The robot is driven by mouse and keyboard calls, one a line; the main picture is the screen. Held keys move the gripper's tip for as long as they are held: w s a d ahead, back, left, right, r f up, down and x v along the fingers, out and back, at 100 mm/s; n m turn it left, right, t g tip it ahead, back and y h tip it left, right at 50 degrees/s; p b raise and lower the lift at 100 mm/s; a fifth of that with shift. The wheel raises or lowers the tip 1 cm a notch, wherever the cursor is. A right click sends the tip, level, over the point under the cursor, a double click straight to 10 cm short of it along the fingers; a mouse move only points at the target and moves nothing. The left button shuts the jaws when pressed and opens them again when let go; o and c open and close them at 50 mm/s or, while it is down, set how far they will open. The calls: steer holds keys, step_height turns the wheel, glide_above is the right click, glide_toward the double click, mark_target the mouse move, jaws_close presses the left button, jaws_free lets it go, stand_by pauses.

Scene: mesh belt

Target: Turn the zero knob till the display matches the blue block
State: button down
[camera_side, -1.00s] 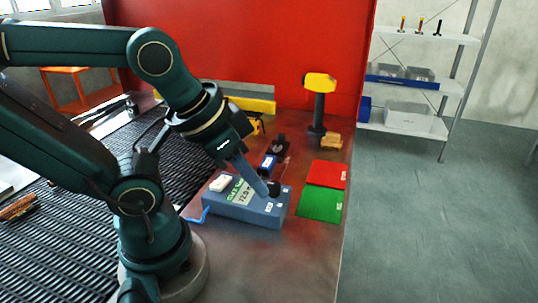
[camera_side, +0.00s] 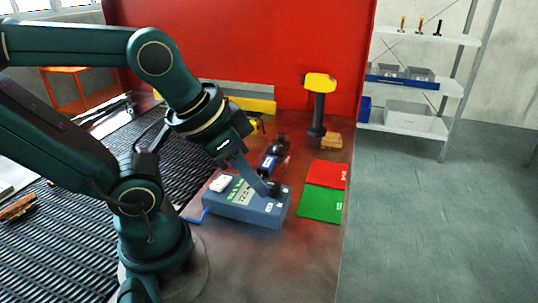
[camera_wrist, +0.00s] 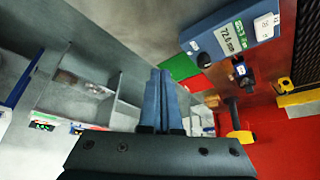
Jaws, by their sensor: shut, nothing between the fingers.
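The blue-grey box (camera_side: 245,214) stands on the bench in the side view, with a green-and-white display (camera_side: 241,193) on top. In the wrist view the display (camera_wrist: 230,38) reads about 72; the last digit is unclear. A black knob (camera_wrist: 204,60) sits on the box's top near one end. The blue block (camera_side: 267,163), with a white face, is behind the box; it also shows in the wrist view (camera_wrist: 240,70). My gripper (camera_side: 264,192) is shut and empty, tips down by the knob in the side view. I cannot tell if they touch.
Green (camera_side: 320,203) and red (camera_side: 327,174) mats lie to the right. A yellow-headed post (camera_side: 319,105) stands behind them. The black mesh belt (camera_side: 60,225) is left.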

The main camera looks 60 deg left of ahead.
steer(key=c, duration=0.9)
jaws_free()
steer(key=o, duration=0.4)
steer(key=shift+m, duration=0.5)
steer(key=m+g, duration=0.5)
steer(key=m, duration=0.1)
glide_above(273, 184)
step_height(273, 184, down, 5)
steer(key=shift+d, duration=0.1)
steer(key=shift+f, duration=2.55)
jaws_close()
